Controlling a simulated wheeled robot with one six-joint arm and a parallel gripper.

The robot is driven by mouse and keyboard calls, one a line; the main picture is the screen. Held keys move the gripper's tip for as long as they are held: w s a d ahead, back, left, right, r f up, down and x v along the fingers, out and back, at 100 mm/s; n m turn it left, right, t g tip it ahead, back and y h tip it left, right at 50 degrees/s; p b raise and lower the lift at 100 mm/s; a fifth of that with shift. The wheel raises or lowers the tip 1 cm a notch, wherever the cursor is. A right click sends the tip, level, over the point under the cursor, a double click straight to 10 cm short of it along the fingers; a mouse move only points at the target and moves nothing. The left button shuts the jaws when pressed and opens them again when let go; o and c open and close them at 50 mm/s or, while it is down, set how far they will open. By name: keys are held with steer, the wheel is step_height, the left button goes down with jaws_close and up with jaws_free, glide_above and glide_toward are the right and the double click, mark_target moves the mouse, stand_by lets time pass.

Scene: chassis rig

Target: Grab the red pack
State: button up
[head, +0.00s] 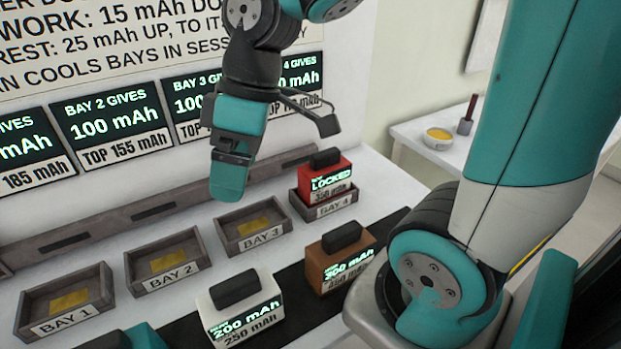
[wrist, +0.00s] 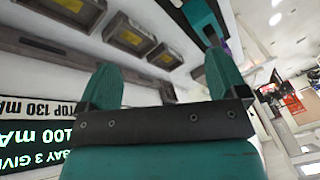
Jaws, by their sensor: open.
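The red pack (head: 330,182) sits in the Bay 4 tray (head: 322,211) in the head view. It has a black handle on top, and its lit display reads LOCKED; the smaller label is hard to read. My gripper (head: 230,178) hangs to the left of the red pack, above the area behind the Bay 3 tray (head: 253,232), apart from the pack. In the wrist view my gripper (wrist: 160,82) shows two teal fingers spread apart with nothing between them. I cannot make out the red pack in the wrist view.
The Bay 1 (head: 65,300) and Bay 2 (head: 170,262) trays are empty, as is Bay 3. A white pack (head: 235,305) and a brown pack (head: 340,260) stand on the dark strip in front. A teal pack (head: 140,338) is cut off at the bottom. A sign wall stands behind.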

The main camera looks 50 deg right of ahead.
steer(key=w+d+r+n+p, duration=0.1)
steer(key=w+d, duration=0.3)
steer(key=d, duration=0.2)
steer(key=w+d+n+p, duration=0.1)
steer(key=w+d, duration=0.2)
steer(key=d, duration=0.3)
steer(key=n+t+p, duration=0.1)
steer(key=n+p, duration=0.1)
steer(key=n, duration=0.2)
glide_toward(327, 152)
steer(key=p+x, duration=0.1)
steer(key=x, duration=0.2)
steer(key=p+x, duration=0.1)
steer(key=x, duration=0.3)
steer(key=shift+w+f, duration=0.25)
steer(key=p+x, duration=0.1)
steer(key=x, duration=0.1)
steer(key=p+x, duration=0.1)
steer(key=x, duration=0.1)
steer(key=shift+s+a, duration=0.2)
steer(key=shift+w+a+f, duration=0.1)
steer(key=shift+a+f, duration=0.05)
steer(key=shift+f, duration=0.4)
jaws_close()
steer(key=shift+r, duration=0.1)
